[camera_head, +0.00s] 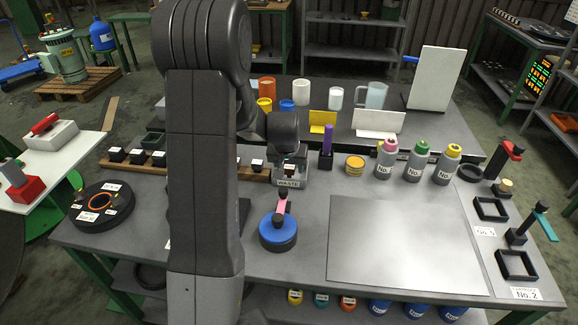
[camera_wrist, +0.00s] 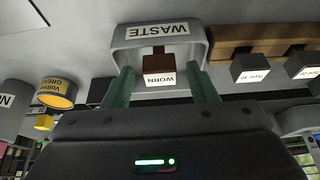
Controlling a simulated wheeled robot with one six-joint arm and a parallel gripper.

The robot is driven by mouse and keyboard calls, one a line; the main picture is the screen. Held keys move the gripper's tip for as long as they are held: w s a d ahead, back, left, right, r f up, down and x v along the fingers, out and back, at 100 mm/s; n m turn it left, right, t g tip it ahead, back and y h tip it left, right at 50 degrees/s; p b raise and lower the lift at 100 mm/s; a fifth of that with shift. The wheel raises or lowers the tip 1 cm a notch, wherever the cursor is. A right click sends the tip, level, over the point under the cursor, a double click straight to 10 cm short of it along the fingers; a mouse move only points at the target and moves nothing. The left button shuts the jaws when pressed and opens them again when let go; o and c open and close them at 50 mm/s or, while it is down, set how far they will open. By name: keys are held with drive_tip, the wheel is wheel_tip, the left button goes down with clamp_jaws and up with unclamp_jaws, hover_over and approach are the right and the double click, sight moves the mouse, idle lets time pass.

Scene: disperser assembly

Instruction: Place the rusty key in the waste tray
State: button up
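The grey waste tray (camera_head: 291,184) stands in the middle of the table; its WASTE label also shows upside down in the wrist view (camera_wrist: 203,50). The rusty key, a brown block with a white WORN label (camera_wrist: 158,66), sits at the tray, framed by its walls. My gripper (camera_wrist: 162,88) is right at the tray, its two green fingers on either side of the key, with visible gaps between them and the block. In the head view my gripper (camera_head: 290,160) is over the tray and mostly hides the key. Whether the key rests on the tray floor is hard to tell.
A wooden rack (camera_head: 180,166) with black labelled blocks is left of the tray, partly behind my arm. A purple-handled tool (camera_head: 327,145) and a yellow tin (camera_head: 355,163) stand to the right. A blue round piece (camera_head: 278,233) is in front. A flat grey plate (camera_head: 400,245) lies front right.

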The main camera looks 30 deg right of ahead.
drive_tip(key=shift+r, duration=0.1)
drive_tip(key=shift+a+r, duration=0.1)
drive_tip(key=shift+r, duration=0.4)
drive_tip(key=v, duration=1.1)
drive_tip(key=shift+s+b, duration=0.15)
drive_tip(key=shift+b, duration=0.2)
